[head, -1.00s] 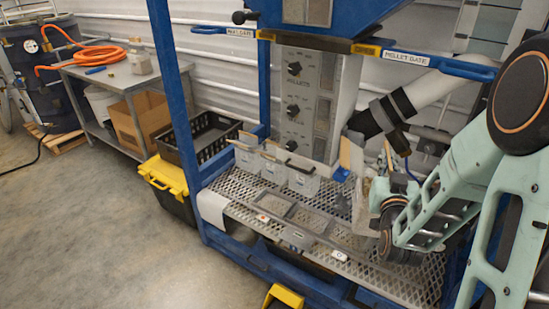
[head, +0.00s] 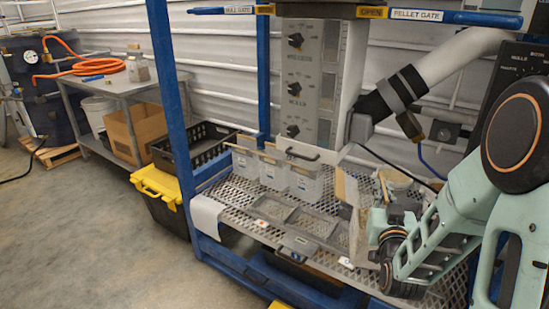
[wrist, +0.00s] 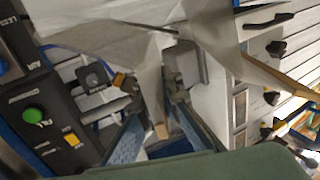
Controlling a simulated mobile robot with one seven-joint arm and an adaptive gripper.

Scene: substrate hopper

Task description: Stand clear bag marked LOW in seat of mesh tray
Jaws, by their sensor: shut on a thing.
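A clear, slightly cloudy bag (head: 359,232) hangs at my gripper (head: 378,220), above the right part of the mesh deck in the head view. In the wrist view the bag's film (wrist: 150,55) spreads across the top and runs down between the fingertips (wrist: 165,115), which are shut on it. I cannot read a LOW mark on it. The mesh tray (head: 290,240) lies to the left of my gripper, with shallow framed seats and small labels along its front edge. The bag and gripper hide its right end.
Several clear bins (head: 272,170) stand behind the tray, below the grey control panel (head: 308,80). A blue post (head: 170,85) rises at the left of the frame. A grey pipe (head: 440,75) slants down behind my gripper. A black-and-yellow box (head: 160,190) is on the floor.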

